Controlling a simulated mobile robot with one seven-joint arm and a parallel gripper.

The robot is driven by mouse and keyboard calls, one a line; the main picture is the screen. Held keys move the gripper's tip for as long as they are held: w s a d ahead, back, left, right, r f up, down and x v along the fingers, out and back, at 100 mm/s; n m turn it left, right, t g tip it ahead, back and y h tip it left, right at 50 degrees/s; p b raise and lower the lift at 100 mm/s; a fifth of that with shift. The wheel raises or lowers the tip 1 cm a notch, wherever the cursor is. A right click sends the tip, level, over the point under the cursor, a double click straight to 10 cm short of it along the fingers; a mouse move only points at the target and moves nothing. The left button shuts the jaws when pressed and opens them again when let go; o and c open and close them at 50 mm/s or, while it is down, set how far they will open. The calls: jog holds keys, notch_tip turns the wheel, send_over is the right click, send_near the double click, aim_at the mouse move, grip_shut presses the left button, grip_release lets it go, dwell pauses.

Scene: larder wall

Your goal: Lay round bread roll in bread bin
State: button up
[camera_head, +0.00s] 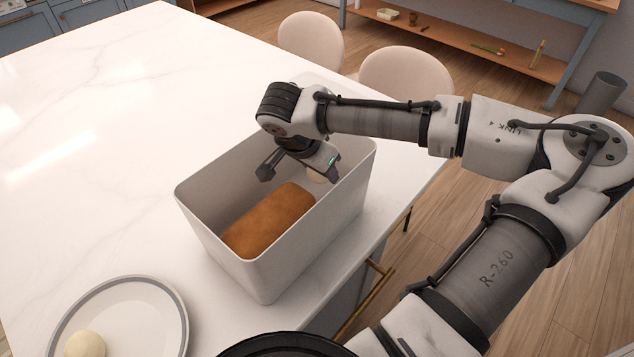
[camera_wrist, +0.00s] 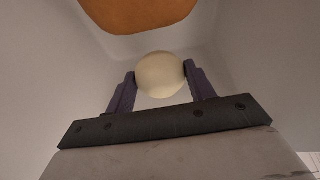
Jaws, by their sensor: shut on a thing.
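A pale round bread roll (camera_wrist: 160,74) is between the two fingers of my gripper (camera_wrist: 160,80) in the wrist view. My gripper is shut on it, and the roll touches both fingertips. I cannot tell whether the roll touches the bin floor. A brown loaf (camera_head: 268,220) lies in the bin beside the gripper, and it also shows at the top of the wrist view (camera_wrist: 138,12).
A grey-rimmed plate (camera_head: 135,318) holds another pale round roll (camera_head: 85,345) at the front left. The bin stands near the right edge of the white marble counter (camera_head: 120,130). Two pale chairs (camera_head: 311,42) (camera_head: 405,74) stand behind it. The counter's left side is clear.

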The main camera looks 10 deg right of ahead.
aim_at(323, 194)
jog(key=shift+f+p, duration=0.45)
jog(key=shift+f, duration=2.8)
jog(key=shift+f, duration=0.25)
jog(key=o, duration=1)
jog(key=shift+r, duration=0.15)
jog(key=b+v, duration=0.2)
jog(key=v, duration=1)
jog(key=shift+s+r, duration=0.1)
